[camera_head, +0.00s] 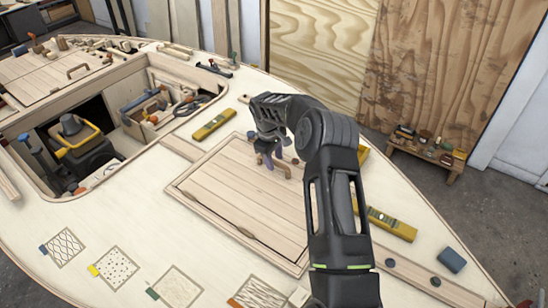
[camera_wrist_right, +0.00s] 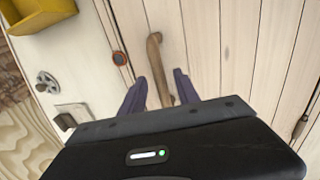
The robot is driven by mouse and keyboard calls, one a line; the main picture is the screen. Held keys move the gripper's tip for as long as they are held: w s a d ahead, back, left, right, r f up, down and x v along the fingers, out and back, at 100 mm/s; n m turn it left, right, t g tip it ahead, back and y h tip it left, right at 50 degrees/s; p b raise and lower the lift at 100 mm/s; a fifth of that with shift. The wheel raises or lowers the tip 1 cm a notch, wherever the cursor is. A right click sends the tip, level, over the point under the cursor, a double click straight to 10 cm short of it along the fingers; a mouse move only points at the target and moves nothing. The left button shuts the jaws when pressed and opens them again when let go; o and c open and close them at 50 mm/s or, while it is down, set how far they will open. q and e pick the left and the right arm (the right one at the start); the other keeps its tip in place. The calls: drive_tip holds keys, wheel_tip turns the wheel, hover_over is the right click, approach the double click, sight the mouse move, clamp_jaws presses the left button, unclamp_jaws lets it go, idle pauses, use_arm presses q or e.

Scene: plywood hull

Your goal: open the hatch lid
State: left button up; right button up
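The hatch lid (camera_head: 230,192) is a pale planked wooden panel lying flat in its frame on the deck, near the middle of the head view. Its planks also show in the right wrist view (camera_wrist_right: 225,50). A curved brown wooden handle (camera_wrist_right: 154,55) stands on the lid near its far edge. My right gripper (camera_head: 273,160) is over the handle, pointing down at the lid. Its two dark purple fingers (camera_wrist_right: 160,82) are apart, with the handle's near end between them and a gap on each side. Contact cannot be told. My left gripper is out of view.
An open cockpit well (camera_head: 75,125) with tools lies to the left. Yellow levels (camera_head: 214,125) (camera_head: 390,223) and a blue-grey block (camera_head: 452,260) lie on deck around the lid. Patterned sample squares (camera_head: 115,267) line the near side. Plywood sheets (camera_head: 325,50) stand behind.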

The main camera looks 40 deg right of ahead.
drive_tip(key=shift+c, duration=0.5)
clamp_jaws()
idle(0.8)
